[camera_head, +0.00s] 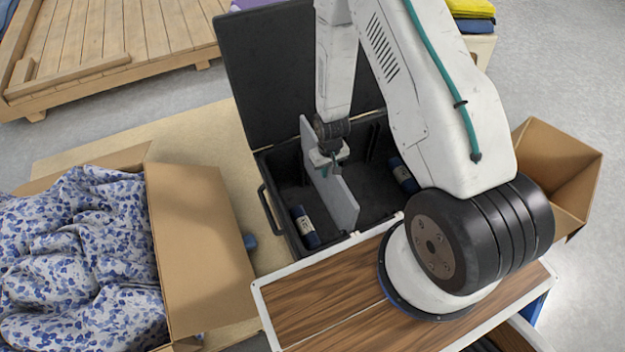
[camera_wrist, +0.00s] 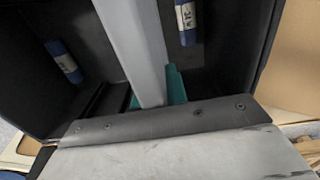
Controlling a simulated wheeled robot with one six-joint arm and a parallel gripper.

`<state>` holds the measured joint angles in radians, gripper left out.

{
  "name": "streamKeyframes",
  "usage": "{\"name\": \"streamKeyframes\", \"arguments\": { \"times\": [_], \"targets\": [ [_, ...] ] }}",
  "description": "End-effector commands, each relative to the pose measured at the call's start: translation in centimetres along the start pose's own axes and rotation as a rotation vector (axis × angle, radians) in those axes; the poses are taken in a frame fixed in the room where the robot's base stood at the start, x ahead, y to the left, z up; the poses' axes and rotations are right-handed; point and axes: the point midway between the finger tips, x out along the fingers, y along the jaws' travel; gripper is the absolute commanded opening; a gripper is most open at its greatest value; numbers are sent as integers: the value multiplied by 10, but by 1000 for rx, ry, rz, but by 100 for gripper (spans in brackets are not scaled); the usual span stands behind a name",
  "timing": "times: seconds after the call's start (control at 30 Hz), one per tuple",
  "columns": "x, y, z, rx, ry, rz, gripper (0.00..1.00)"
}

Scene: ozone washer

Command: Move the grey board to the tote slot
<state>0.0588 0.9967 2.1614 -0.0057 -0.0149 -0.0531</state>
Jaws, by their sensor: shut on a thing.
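The grey board (camera_head: 338,196) stands on edge inside the black tote (camera_head: 268,178), between the tote's side walls. It also runs up the middle of the wrist view (camera_wrist: 136,45). My gripper (camera_head: 329,160) is over the tote and shut on the board, with its green fingers (camera_wrist: 174,84) against it in the wrist view. The board's lower edge is hard to see, so I cannot tell whether it touches the tote floor or sits in a slot. Dark ribs show on the tote's inner wall.
Blue labelled rolls (camera_head: 305,227) (camera_head: 403,175) lie in the tote on both sides of the board. The tote's lid (camera_head: 262,75) stands open behind. A carton (camera_head: 197,240) with floral cloth (camera_head: 80,260) is at left; an empty carton (camera_head: 560,170) is at right.

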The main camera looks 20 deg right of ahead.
Motion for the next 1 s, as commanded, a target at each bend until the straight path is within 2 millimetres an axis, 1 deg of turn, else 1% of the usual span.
{"name": "streamKeyframes", "arguments": {
  "times": [0.03,0.2,0.47,0.8,1.0],
  "targets": [
    [-6,1,-1,-1,4,0,0],
    [-23,3,-1,3,3,0,0],
    [-49,0,-1,-3,3,0,0],
    [-83,3,-1,2,4,0,0],
    [-103,0,-1,-1,4,0,0]
  ]
}}
